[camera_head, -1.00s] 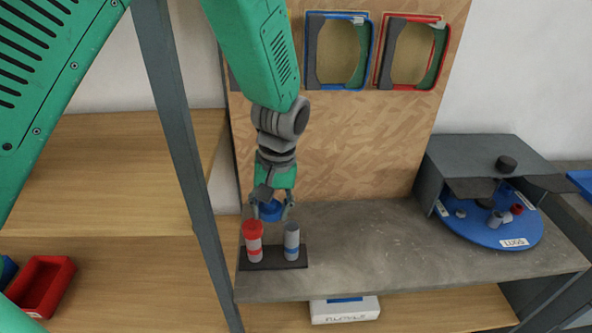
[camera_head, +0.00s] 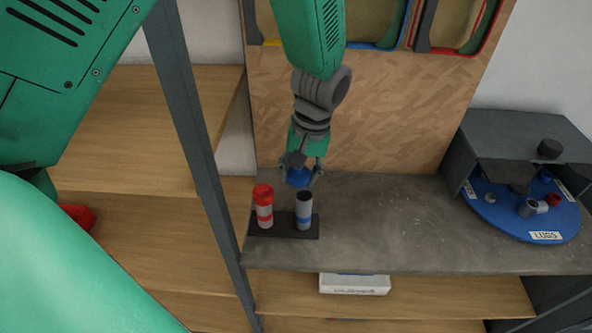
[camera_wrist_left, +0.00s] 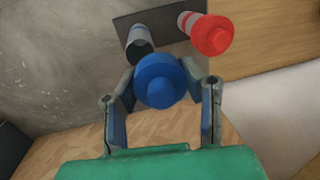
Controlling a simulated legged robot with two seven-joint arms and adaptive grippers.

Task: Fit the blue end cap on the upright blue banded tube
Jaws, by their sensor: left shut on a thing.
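My left gripper (camera_head: 301,174) is shut on the blue end cap (camera_head: 298,178), just behind and above the top of the blue banded tube. The upright blue banded tube (camera_head: 304,214) is grey with a blue band and a dark open top. It stands in a dark base (camera_head: 285,228). In the left wrist view the cap (camera_wrist_left: 160,82) sits between the fingertips, and the open tube (camera_wrist_left: 139,46) shows just beyond it. The cap looks apart from the tube; the exact gap is hard to tell. My right gripper is not in view.
A red-banded tube with a red cap (camera_head: 263,196) stands in the same base, left of the blue banded one. A blue turntable (camera_head: 510,222) with small parts stands at the right. A grey post (camera_head: 190,125) rises at the left. The middle of the grey worktop (camera_head: 395,220) is clear.

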